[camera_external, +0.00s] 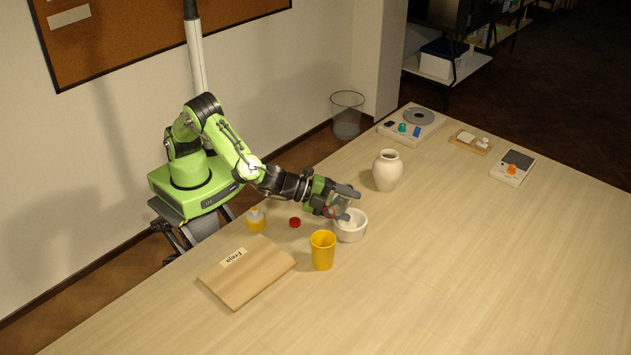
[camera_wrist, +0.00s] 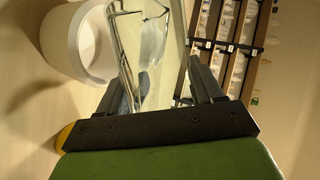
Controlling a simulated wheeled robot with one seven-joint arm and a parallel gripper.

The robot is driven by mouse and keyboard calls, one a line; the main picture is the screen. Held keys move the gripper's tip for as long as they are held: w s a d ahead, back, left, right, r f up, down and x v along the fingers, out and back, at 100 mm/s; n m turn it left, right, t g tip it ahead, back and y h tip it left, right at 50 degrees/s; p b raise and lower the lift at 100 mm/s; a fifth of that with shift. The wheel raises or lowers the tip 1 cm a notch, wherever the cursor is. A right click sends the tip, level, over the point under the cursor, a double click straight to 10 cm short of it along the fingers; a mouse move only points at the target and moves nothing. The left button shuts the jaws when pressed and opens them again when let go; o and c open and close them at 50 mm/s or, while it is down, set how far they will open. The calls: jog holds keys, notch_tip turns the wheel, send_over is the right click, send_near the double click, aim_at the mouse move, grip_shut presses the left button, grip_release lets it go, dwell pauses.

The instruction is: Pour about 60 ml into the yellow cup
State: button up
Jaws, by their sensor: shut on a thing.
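My gripper (camera_external: 345,202) is shut on a clear, glass-like container, held beside and partly over the rim of a white bowl (camera_external: 352,233). In the wrist view the clear container (camera_wrist: 150,45) stands between the dark fingers (camera_wrist: 160,88), and the bowl (camera_wrist: 72,45) is at upper left. The container looks tilted; its mouth and fill level are hard to tell. The yellow cup (camera_external: 322,254) stands upright on the table, in front and to the left of the bowl, apart from my gripper. What is inside the cup cannot be told.
A cream vase (camera_external: 388,172) stands behind the bowl. The table's right front is clear.

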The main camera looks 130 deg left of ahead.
jog(key=shift+w+d+m+y, duration=0.1)
jog(key=shift+d+m+y, duration=0.2)
jog(key=shift+m, duration=0.2)
jog(key=shift+m+y, duration=0.6)
dwell(0.7)
jog(key=shift+r, duration=0.3)
dwell(0.3)
jog(key=shift+a+r+m+p, duration=0.1)
jog(key=shift+a+m+p, duration=0.2)
jog(key=shift+a, duration=0.15)
dwell(0.4)
jog(key=shift+r+m+y+p, duration=0.4)
jog(key=shift+r+y, duration=0.05)
jog(key=shift+y, duration=0.05)
dwell(1.8)
jog(key=shift+s+a+f+n+h+b, duration=0.15)
jog(key=shift+f+n+h+b, duration=0.15)
jog(key=shift+f+b, duration=0.25)
jog(key=shift+s+a+f+n+h+b, duration=0.1)
jog(key=shift+f+n+h+b, duration=0.1)
jog(key=shift+f+n+b, duration=0.25)
jog(key=shift+r+n+h, duration=0.2)
jog(key=shift+n+h, duration=0.4)
jog(key=shift+n, duration=0.25)
jog(key=shift+s+a+n+h, duration=0.2)
jog(key=shift+n+h, duration=0.1)
jog(key=shift+n, duration=0.1)
jog(key=shift+w+d, duration=0.2)
jog(key=shift+d, duration=0.15)
